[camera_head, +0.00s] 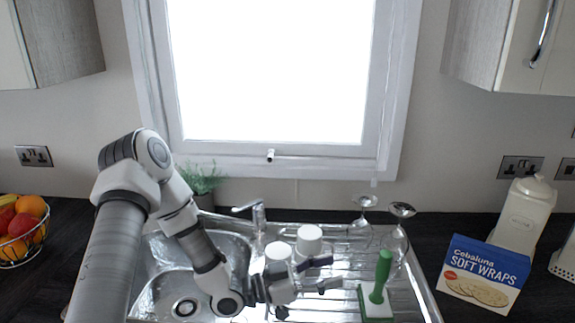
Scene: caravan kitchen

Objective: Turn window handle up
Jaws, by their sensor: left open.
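The window (268,70) is bright white in a pale frame at the back wall. Its small handle (270,155) sits at the middle of the bottom frame, with a dark spot on its end. My left arm comes in from the left and bends down over the sink. My left gripper (328,273) is open, its fingers pointing right over the draining board, well below and to the right of the handle. It is apart from the handle, and I see nothing between its fingers. My right gripper is not in view.
A tap (252,212) stands below the window. Wine glasses (397,240), a green-handled brush (380,280) and a wraps box (484,274) stand to the right. A plant (200,180) stands left of the tap.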

